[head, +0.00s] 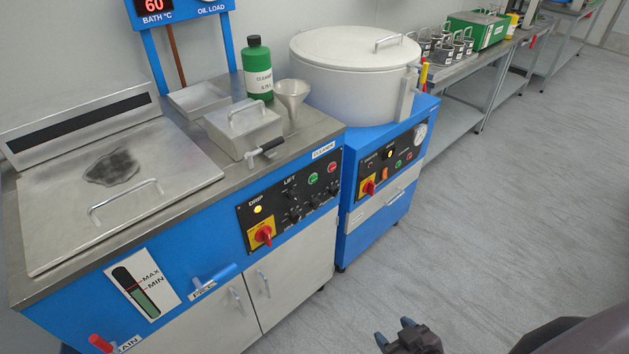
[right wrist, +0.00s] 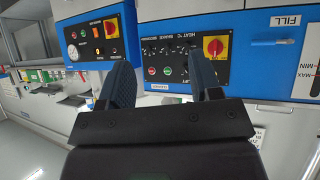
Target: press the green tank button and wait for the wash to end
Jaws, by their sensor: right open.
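The blue wash tank (head: 190,250) stands at the left with its steel lid (head: 110,170) closed. Its black front panel (head: 290,206) carries a round green button (head: 313,180) beside a red button (head: 331,167). The green button also shows in the right wrist view (right wrist: 166,71), which is upside down. A yellow lamp (head: 257,210) on the panel is lit. My right gripper (head: 395,332) is open and empty, low over the floor in front of the machines and apart from the panel. In its wrist view the fingers (right wrist: 163,88) point toward the panel. My left gripper is out of view.
A second blue machine with a grey drum (head: 350,70) stands right of the tank, with its own panel (head: 390,160). A green bottle (head: 257,75), a funnel (head: 290,97) and a lidded steel box (head: 243,130) sit on the tank top. The floor (head: 500,200) at right is clear.

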